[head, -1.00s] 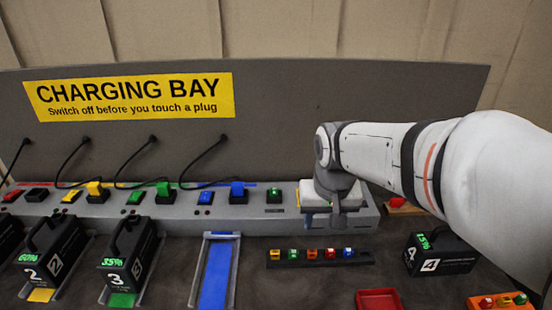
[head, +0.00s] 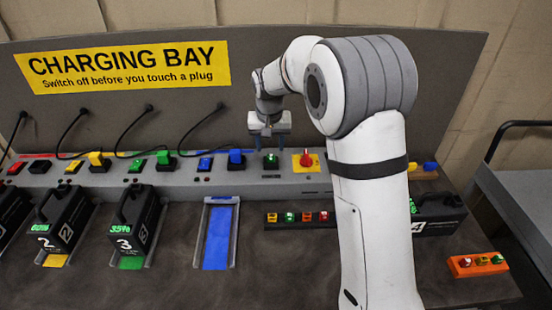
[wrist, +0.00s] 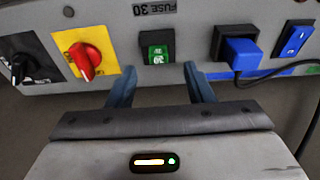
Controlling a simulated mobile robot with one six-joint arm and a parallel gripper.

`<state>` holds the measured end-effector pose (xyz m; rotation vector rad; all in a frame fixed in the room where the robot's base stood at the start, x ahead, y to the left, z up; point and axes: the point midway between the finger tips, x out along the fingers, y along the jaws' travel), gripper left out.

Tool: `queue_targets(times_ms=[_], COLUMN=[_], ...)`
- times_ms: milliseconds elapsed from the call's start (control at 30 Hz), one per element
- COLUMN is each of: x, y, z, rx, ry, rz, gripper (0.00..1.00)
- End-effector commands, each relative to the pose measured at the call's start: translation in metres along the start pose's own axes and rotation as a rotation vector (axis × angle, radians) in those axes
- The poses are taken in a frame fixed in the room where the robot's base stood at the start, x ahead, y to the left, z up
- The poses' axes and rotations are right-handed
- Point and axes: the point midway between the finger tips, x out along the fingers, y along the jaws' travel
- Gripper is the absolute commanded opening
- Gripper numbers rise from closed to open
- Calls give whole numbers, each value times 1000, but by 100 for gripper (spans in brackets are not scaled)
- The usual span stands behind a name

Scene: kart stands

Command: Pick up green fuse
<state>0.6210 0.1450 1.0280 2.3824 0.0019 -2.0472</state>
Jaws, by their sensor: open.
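A green fuse marked 30 (wrist: 157,53) sits in a black holder under the "FUSE 30" label on the grey panel. In the head view the green fuse (head: 271,159) is right of the blue plug. My gripper (head: 271,146) is open and empty, just above and in front of this fuse. In the wrist view the fingers of my gripper (wrist: 158,73) point at the panel, one on either side of the fuse in the picture and apart from it. Another green fuse (head: 289,217) stands in the black rack (head: 272,226) on the bench.
A red knob on a yellow plate (head: 306,159) is right of the holder. The blue plug (head: 236,159) and its cable are to the left. An orange block (head: 478,265) with small coloured pieces lies at right. My arm hides part of the bench and rack.

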Motion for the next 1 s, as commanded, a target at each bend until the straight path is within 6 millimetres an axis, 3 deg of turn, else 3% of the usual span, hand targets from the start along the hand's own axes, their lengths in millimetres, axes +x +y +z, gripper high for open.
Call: queue_targets(times_ms=[233,533,1000], x=[34,39,39], y=[2,1,0], z=[1,1,1], rx=[-1,-1,-2], ry=[-2,-1,-1], rz=[1,0,0], gripper=[47,46,8])
